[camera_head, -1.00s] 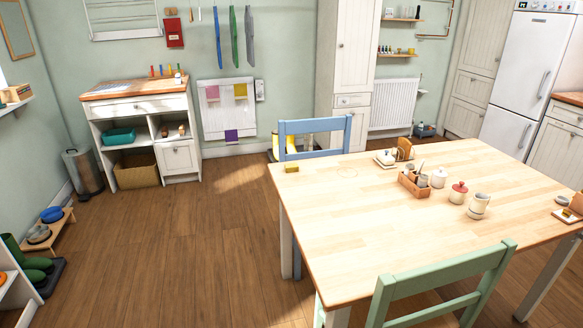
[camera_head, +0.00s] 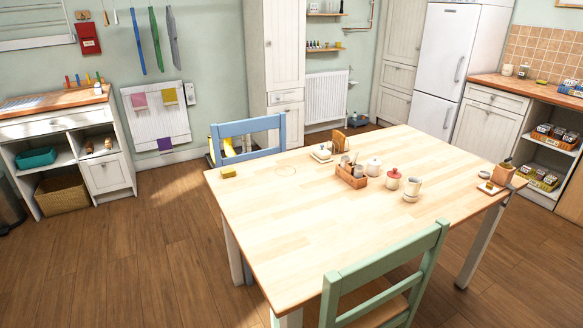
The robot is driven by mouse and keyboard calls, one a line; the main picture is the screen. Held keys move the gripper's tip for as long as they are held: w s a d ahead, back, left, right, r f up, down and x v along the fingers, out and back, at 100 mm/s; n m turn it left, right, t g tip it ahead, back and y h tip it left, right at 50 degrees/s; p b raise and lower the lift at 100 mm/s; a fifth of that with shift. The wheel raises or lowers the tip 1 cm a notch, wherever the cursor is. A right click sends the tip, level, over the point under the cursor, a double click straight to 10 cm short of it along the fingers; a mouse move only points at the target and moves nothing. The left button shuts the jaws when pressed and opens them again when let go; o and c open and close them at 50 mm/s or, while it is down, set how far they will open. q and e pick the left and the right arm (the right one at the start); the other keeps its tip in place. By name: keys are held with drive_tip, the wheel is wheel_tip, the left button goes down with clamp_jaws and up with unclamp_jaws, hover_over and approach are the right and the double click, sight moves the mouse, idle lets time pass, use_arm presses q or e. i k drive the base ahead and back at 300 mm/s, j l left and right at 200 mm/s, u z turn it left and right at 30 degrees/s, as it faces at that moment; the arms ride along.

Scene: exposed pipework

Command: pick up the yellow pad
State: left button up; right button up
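A small yellow block (camera_head: 229,172), which looks like the yellow pad, lies on the far left corner of the wooden table (camera_head: 290,235). It is small in view and its details cannot be made out. A yellow square (camera_head: 169,96) also hangs on the white board (camera_head: 157,115) on the back wall, beside a pink one and above a purple one. Neither of my grippers is in view.
A blue chair (camera_head: 249,128) stands at the table's far left side and a green chair (camera_head: 390,275) at its near side. The floor (camera_head: 130,250) left of the table is clear.

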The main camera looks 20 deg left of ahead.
sight(226, 173)
drive_tip(key=i+j+z, duration=0.25)
drive_tip(key=j+z, duration=0.15)
drive_tip(key=j, duration=0.35)
drive_tip(key=i+j+z, duration=0.15)
drive_tip(key=j+z, duration=0.3)
drive_tip(key=j, duration=0.3)
drive_tip(key=j+z, duration=0.4)
drive_tip(key=j, duration=0.4)
